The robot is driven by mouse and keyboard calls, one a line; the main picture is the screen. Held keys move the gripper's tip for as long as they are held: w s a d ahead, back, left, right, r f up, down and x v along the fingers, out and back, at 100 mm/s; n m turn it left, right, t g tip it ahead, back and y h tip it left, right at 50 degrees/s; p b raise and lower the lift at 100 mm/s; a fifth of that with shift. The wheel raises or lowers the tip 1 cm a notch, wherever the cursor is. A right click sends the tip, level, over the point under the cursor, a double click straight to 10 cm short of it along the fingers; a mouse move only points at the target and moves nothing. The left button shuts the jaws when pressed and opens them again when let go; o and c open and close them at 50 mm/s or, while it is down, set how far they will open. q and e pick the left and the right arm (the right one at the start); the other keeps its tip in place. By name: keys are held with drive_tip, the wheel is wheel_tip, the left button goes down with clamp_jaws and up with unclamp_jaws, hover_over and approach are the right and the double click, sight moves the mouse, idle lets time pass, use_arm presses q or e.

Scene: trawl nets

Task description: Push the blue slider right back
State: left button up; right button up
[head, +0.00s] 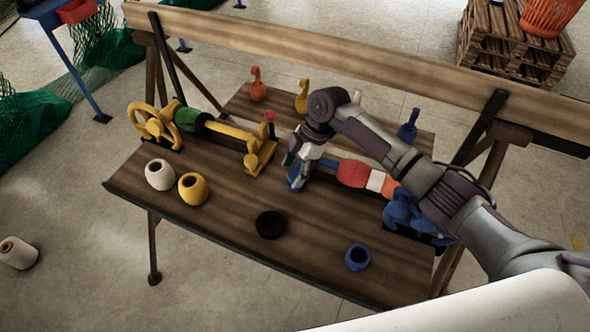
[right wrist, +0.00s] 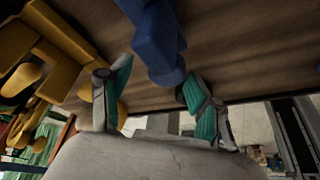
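The blue slider (head: 298,178) sits at the left end of the right-hand device on the brown bench, beside red and white round parts (head: 353,173). My right gripper (head: 304,157) is over the slider and partly hides it. In the right wrist view a blue part (right wrist: 155,40), which looks like the slider, reaches down between the two teal-padded fingers of the gripper (right wrist: 158,78). The fingers are apart, and I see no grip on it; whether one touches it I cannot tell. The device's right end is blue (head: 403,212), partly behind my arm. My left gripper is out of view.
A yellow device with a handwheel (head: 153,124) and yellow block (head: 260,147) stands left of the slider. White (head: 159,174), yellow (head: 193,188), black (head: 271,225) and blue (head: 358,257) round pieces lie along the bench front. Red, yellow and blue hooked pieces stand behind.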

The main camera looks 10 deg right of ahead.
drive_tip(key=shift+d, duration=0.1)
drive_tip(key=shift+r, duration=0.1)
drive_tip(key=v, duration=1.1)
drive_tip(key=shift+r, duration=0.4)
drive_tip(key=shift+d, duration=0.1)
